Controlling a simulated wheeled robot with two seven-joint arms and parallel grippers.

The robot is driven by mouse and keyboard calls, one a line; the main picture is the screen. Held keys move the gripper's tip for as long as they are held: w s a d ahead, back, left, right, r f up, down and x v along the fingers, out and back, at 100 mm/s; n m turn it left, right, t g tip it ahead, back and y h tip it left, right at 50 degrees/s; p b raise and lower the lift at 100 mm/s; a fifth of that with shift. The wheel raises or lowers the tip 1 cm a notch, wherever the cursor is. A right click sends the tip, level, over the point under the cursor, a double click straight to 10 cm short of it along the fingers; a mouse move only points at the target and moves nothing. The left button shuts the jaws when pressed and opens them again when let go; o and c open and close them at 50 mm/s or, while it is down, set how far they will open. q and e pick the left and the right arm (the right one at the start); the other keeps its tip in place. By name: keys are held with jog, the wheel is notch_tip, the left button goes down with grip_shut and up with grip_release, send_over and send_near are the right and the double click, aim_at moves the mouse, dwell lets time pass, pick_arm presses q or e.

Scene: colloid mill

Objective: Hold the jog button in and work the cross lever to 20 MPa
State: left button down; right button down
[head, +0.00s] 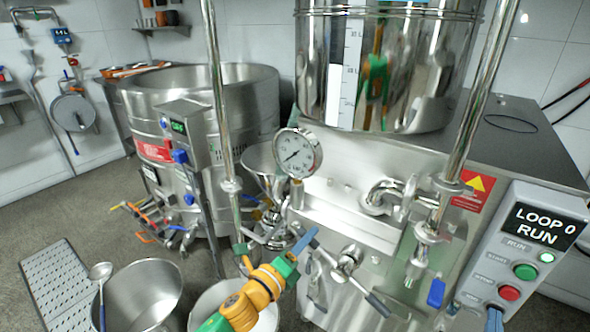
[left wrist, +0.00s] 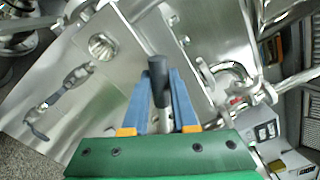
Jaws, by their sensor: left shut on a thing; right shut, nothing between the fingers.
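My left gripper (head: 300,245), green and orange with blue fingers, reaches the front of the mill. In the left wrist view its fingers (left wrist: 160,105) are shut on a metal rod with a black end (left wrist: 158,72), seemingly a cross lever arm. The lever's hub (head: 348,257) and a dark-gripped arm (head: 377,304) show to the right. The round pressure gauge (head: 297,153) has its needle pointing lower left; its figures are too small to read. My right gripper (head: 495,318) shows only blue fingertips, shut, at the panel's lower end. The jog button is hidden there.
The control panel (head: 528,210) reads LOOP 0 RUN, with a lit green lamp (head: 546,257), green button (head: 525,271) and red button (head: 509,292). A blue-handled valve (head: 436,292) stands between my grippers. Steel posts and pipes crowd the mill. An open pot (head: 143,290) stands lower left.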

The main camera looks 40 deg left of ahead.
jog(key=shift+r, duration=0.15)
pick_arm(q)
jog(key=c, duration=0.6)
grip_release()
jog(key=shift+w, duration=0.1)
jog(key=shift+o, duration=0.2)
pick_arm(e)
jog(key=s, duration=0.7)
pick_arm(q)
jog(key=s, duration=0.9)
jog(key=shift+p, duration=0.45)
pick_arm(e)
jog(key=shift+r, duration=0.3)
pick_arm(q)
jog(key=shift+f, duration=0.1)
